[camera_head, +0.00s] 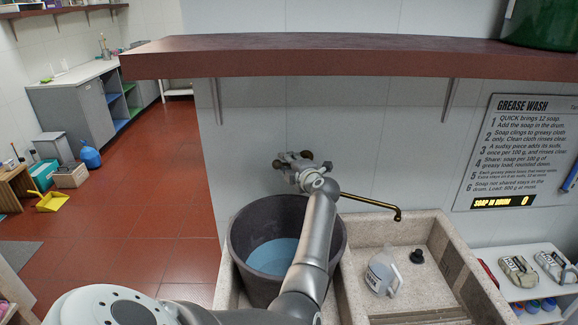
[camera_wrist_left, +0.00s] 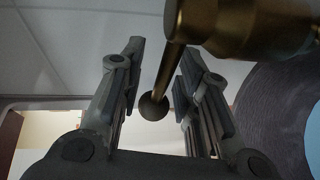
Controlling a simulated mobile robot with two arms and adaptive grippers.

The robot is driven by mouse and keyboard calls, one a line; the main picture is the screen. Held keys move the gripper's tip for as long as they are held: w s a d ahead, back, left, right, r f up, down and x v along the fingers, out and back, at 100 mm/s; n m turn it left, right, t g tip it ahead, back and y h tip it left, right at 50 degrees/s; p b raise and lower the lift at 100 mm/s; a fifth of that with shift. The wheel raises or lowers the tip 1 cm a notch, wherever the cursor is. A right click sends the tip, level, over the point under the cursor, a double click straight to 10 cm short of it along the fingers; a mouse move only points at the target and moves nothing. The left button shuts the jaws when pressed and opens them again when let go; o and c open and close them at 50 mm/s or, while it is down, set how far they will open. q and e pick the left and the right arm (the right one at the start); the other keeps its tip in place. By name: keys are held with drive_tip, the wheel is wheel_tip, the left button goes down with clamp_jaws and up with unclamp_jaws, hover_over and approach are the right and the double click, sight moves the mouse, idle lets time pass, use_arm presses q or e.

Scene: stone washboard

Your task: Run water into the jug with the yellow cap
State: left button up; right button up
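A pale jug (camera_head: 383,274) stands in the stone sink (camera_head: 436,222), under and a little left of the tip of the brass spout (camera_head: 370,202). I cannot make out a yellow cap on it. No water stream shows from the spout. My left gripper (camera_head: 303,168) is up at the tap on the wall. In the left wrist view, my left gripper (camera_wrist_left: 158,85) is open, with a brass lever and its round knob (camera_wrist_left: 153,106) between its fingers. A gap shows between the knob and the fingers. My right gripper is not in view.
A dark bucket (camera_head: 240,245) with blue liquid (camera_head: 272,256) stands left of the jug, partly behind my arm. A small black object (camera_head: 416,256) lies in the sink. A brown shelf (camera_head: 340,55) overhangs the tap. A white rack (camera_head: 530,289) with packets stands at the right.

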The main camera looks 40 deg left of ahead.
use_arm(q)
drive_tip(key=shift+s+d, duration=0.15)
drive_tip(key=v, duration=1.1)
drive_tip(key=shift+d, duration=0.2)
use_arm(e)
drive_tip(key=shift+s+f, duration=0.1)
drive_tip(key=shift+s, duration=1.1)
